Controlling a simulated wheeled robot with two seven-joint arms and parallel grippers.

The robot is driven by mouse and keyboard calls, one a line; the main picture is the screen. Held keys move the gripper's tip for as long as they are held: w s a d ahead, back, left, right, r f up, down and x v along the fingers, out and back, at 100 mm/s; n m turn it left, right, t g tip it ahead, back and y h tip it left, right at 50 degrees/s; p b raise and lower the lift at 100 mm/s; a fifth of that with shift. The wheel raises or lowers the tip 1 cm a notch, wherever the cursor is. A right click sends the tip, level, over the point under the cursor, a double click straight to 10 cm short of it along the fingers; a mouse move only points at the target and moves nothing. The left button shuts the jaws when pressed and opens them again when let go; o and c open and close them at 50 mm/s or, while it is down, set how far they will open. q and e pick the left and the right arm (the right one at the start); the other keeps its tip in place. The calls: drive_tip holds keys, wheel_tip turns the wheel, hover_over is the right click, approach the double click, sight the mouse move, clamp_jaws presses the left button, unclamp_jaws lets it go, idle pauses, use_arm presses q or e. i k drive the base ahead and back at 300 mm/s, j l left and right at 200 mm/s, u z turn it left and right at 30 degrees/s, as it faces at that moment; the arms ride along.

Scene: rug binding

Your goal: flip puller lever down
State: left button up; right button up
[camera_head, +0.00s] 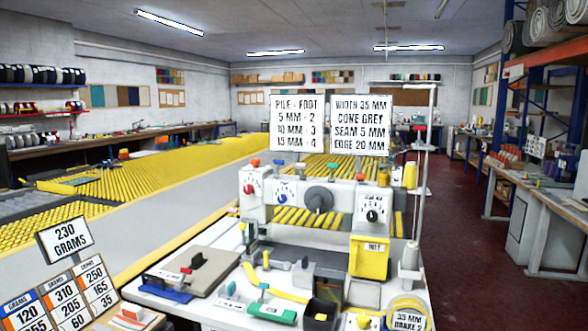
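A white binding machine (328,205) stands on the white worktable in the middle of the view. The front carries a red dial (249,188), a blue dial (282,197), a large dark knob (319,200) and a black dial (372,215). Neither of my grippers is in view.
A yellow box (369,257) hangs at the machine's front right. Two signs stand above the machine. Red floor is open at right.

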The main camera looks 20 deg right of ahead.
sight(301, 167)
drive_tip(key=i+j, duration=0.45)
drive_tip(key=i, duration=0.2)
drive_tip(key=i+j+z, duration=0.1)
drive_tip(key=i+j, duration=0.3)
drive_tip(key=i, duration=0.25)
